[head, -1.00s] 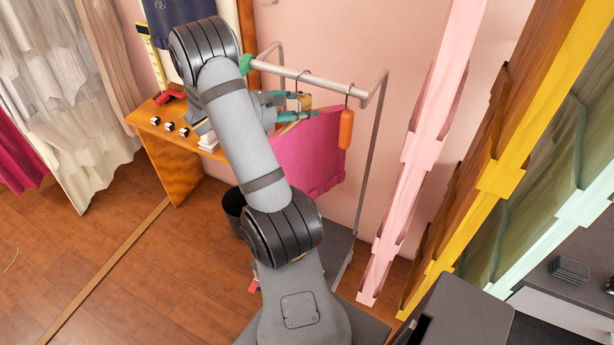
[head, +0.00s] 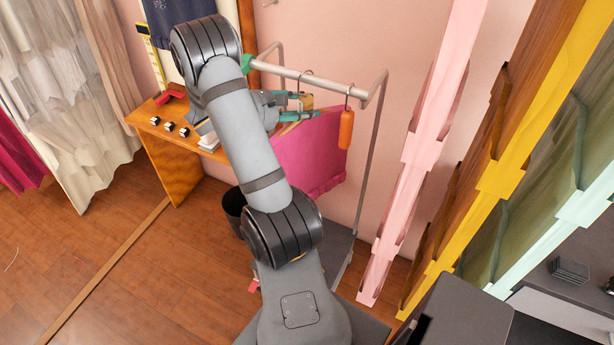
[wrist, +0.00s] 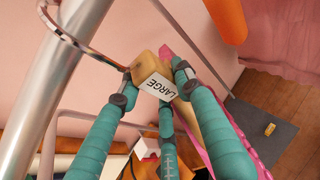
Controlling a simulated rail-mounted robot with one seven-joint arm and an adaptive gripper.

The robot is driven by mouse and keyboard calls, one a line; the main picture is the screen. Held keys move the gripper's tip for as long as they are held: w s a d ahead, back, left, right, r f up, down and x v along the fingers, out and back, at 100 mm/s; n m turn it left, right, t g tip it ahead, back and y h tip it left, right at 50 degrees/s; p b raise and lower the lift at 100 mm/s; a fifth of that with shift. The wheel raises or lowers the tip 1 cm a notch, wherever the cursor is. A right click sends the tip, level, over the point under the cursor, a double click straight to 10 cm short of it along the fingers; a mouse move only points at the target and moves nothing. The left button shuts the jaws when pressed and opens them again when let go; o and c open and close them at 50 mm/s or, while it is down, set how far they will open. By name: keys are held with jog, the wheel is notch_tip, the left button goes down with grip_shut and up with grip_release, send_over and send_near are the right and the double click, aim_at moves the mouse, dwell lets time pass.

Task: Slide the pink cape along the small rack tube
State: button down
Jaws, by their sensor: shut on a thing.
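The pink cape (head: 310,158) hangs from a wooden hanger under the small rack tube (head: 315,80). My gripper (head: 306,106) is at the hanger's top, just below the tube. In the wrist view, the teal fingers of my gripper (wrist: 155,92) are shut around the tan hanger block (wrist: 150,72), which has a white "LARGE" label. The metal hook (wrist: 75,42) runs from the block to the tube (wrist: 62,70) and looks hung over it. A pink edge of the cape (wrist: 222,135) shows beside the right finger. My arm hides part of the cape's left side.
An orange object (head: 346,128) hangs on its own hook near the tube's right end, close to the cape. A wooden table (head: 165,135) with small items stands at the left. Tall pink and yellow panels (head: 435,130) stand to the right.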

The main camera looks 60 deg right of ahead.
jog(key=shift+s+d+r+b, duration=0.1)
jog(key=shift+s+b, duration=0.2)
jog(key=shift+s, duration=0.9)
jog(key=shift+s+d+r+b, duration=0.1)
jog(key=shift+s+b, duration=0.15)
jog(key=shift+s, duration=0.95)
jog(key=shift+f, duration=0.25)
jog(key=c, duration=1.2)
grip_release()
jog(key=shift+o, duration=1.4)
jog(key=shift+o, duration=1.3)
